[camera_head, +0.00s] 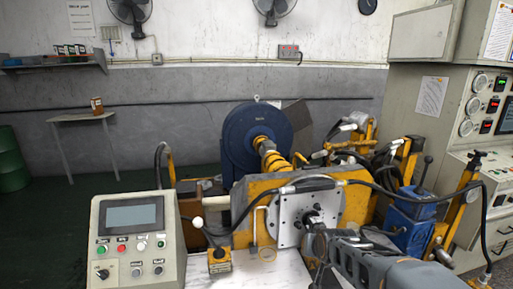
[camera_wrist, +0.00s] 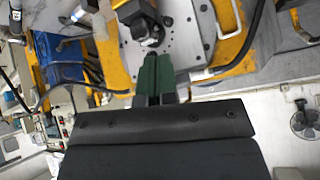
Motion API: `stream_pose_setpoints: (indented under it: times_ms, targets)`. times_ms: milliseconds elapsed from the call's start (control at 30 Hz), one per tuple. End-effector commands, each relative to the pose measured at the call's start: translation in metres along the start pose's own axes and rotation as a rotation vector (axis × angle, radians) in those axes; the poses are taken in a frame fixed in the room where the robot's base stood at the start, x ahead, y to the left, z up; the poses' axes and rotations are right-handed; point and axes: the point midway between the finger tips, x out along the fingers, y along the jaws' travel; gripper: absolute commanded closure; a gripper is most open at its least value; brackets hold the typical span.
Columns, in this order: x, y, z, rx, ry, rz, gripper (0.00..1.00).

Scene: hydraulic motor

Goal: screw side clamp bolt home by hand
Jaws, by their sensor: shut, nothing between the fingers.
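A grey metal mounting plate (camera_head: 289,232) with bolt holes sits on the yellow test-stand housing (camera_head: 262,190). In the wrist view the plate (camera_wrist: 187,42) fills the upper middle. A dark fitting (camera_wrist: 135,12) stands out from it, with a small shiny round metal part (camera_wrist: 152,42) that may be the side clamp bolt; I cannot tell for certain. My gripper (camera_wrist: 157,60) has green fingers, shut with nothing between them, and their tips appear just short of that round part. Contact cannot be told. In the head view my arm covers the plate's lower right.
A control box (camera_head: 136,240) with a screen stands at left. A blue motor (camera_head: 250,140) is behind the housing. A blue hand pump (camera_head: 410,212), hoses and yellow posts crowd the right. A pale table surface (camera_head: 262,272) lies in front, with a small yellow-black box (camera_head: 219,261).

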Motion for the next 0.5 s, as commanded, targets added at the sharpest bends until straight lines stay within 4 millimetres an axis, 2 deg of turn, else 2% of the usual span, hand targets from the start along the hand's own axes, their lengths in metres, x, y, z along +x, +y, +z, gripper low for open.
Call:
stream_pose_setpoints:
  times_ms: [33, 100, 200, 300, 400, 500]
  targets:
    - [0.039, -0.002, -0.007, 0.032, 0.055, -0.011, 1.00]
    - [0.080, -0.005, -0.025, 0.080, 0.156, -0.032, 1.00]
    - [0.133, -0.009, -0.040, 0.141, 0.288, -0.076, 1.00]
    - [0.178, -0.009, -0.046, 0.197, 0.408, -0.114, 1.00]
    - [0.213, -0.007, -0.046, 0.245, 0.505, -0.150, 1.00]
    - [0.238, -0.005, -0.042, 0.280, 0.582, -0.181, 1.00]
